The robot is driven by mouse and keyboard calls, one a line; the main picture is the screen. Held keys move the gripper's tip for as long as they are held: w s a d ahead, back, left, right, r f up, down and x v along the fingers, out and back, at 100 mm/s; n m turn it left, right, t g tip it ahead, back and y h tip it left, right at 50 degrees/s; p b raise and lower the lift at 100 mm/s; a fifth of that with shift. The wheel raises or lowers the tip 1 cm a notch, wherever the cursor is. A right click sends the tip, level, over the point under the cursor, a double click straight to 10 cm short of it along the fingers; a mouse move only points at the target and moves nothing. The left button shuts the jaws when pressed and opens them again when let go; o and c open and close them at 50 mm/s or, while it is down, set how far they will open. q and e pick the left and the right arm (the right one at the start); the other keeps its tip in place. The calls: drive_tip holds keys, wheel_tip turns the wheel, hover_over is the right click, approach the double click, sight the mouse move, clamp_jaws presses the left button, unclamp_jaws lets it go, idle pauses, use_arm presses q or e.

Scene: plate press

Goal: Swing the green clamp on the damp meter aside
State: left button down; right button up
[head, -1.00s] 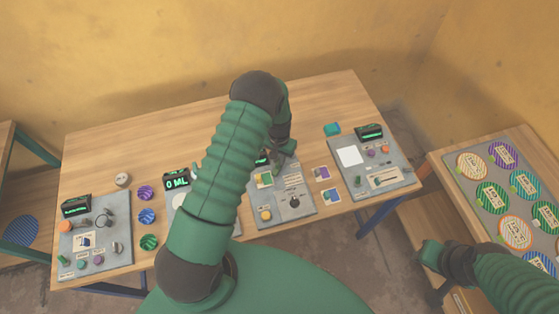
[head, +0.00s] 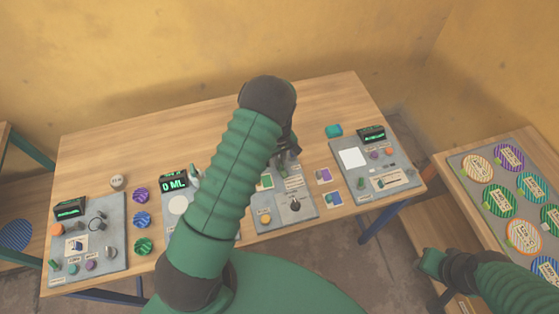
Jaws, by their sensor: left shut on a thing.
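My left arm reaches across the middle of the table. Its gripper (head: 287,158) is at the back of a grey instrument panel (head: 276,222), which I take for the damp meter. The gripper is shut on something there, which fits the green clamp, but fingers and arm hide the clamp.
Other grey panels stand at the left (head: 87,240), beside my left arm (head: 178,206), and at the right (head: 370,165). Striped discs (head: 142,220) lie between the left panels. A side table at the right holds a tray of labelled discs (head: 495,198).

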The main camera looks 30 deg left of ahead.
use_arm(q)
drive_tip(key=shift+w+a+r+n, duration=0.1)
drive_tip(key=shift+w+n, duration=0.05)
drive_tip(key=shift+n, duration=0.4)
drive_tip(key=shift+w+a+r+n, duration=0.1)
drive_tip(key=shift+w+n, duration=0.05)
drive_tip(key=shift+n, duration=0.4)
drive_tip(key=c, duration=1.5)
unclamp_jaws()
drive_tip(key=shift+d, duration=0.1)
drive_tip(key=shift+c, duration=0.2)
drive_tip(key=shift+o, duration=0.5)
drive_tip(key=shift+s+d+f, duration=0.1)
drive_tip(key=shift+s+f, duration=0.05)
drive_tip(key=shift+s, duration=0.05)
wheel_tip(320, 180, up, 17)
drive_tip(key=b, duration=0.3)
drive_tip(key=shift+f, duration=0.1)
